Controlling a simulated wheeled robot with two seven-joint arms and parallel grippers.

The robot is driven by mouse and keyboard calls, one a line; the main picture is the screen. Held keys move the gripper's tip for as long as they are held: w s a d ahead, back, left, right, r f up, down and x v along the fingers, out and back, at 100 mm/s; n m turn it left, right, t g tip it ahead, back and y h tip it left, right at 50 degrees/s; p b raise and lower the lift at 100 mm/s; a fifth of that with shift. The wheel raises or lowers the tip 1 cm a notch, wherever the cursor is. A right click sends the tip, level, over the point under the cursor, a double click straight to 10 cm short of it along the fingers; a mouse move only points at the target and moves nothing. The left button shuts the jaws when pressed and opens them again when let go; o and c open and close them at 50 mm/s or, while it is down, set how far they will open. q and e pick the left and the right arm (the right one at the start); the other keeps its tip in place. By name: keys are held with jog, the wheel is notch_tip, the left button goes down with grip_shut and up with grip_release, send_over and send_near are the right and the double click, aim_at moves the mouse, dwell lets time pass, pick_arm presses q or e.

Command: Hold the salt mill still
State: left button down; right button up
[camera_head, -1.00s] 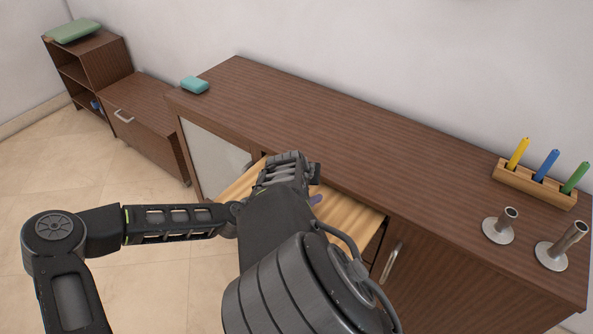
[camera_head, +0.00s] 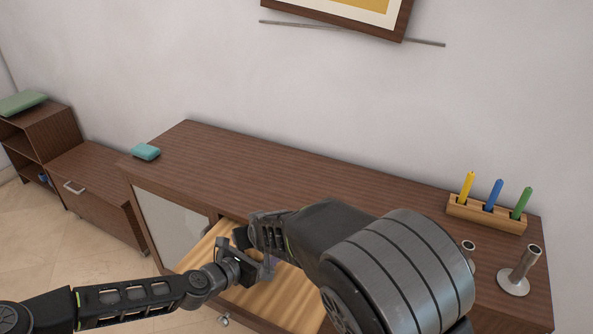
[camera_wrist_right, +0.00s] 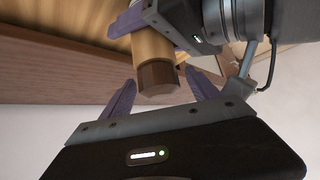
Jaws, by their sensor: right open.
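The salt mill (camera_wrist_right: 153,47) shows in the right wrist view as a light wooden cylinder with a dark brown end (camera_wrist_right: 158,80). My left gripper (camera_wrist_right: 155,30) has purple fingers on both sides of the light body and appears closed on it. My right gripper (camera_wrist_right: 160,98) is open, its two purple fingers apart on either side of the dark end, with gaps between. In the head view, my left gripper (camera_head: 240,264) and right gripper (camera_head: 266,250) meet above an open drawer (camera_head: 292,302); the mill is hidden there behind them.
The brown sideboard top (camera_head: 300,175) is mostly clear. Lower cabinets (camera_head: 95,185) stand at the left.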

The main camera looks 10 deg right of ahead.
jog(key=shift+w+d+n+g+y, duration=0.1)
jog(key=shift+n+g+y, duration=0.35)
jog(key=shift+n+y, duration=0.6)
jog(key=shift+d+n+g+y, duration=0.1)
jog(key=shift+n+g+y, duration=0.5)
jog(key=shift+n, duration=0.75)
jog(key=n+g+y, duration=0.1)
jog(key=n, duration=0.1)
jog(key=n+g+y, duration=0.2)
jog(key=n, duration=0.1)
jog(key=shift+w+a+r+n, duration=0.1)
jog(key=shift+r+n, duration=0.05)
jog(key=shift+n, duration=0.15)
jog(key=v, duration=1.3)
jog(key=w+d+r+m+t+h, duration=0.1)
jog(key=w+d+m+t+h, duration=0.2)
jog(key=w+m+t+h, duration=0.2)
jog(key=shift+w+d+r+m+t, duration=0.25)
jog(key=shift+w+m+t, duration=1.95)
jog(key=shift+w, duration=1.6)
jog(key=shift+n+t, duration=0.35)
jog(key=shift+n, duration=0.05)
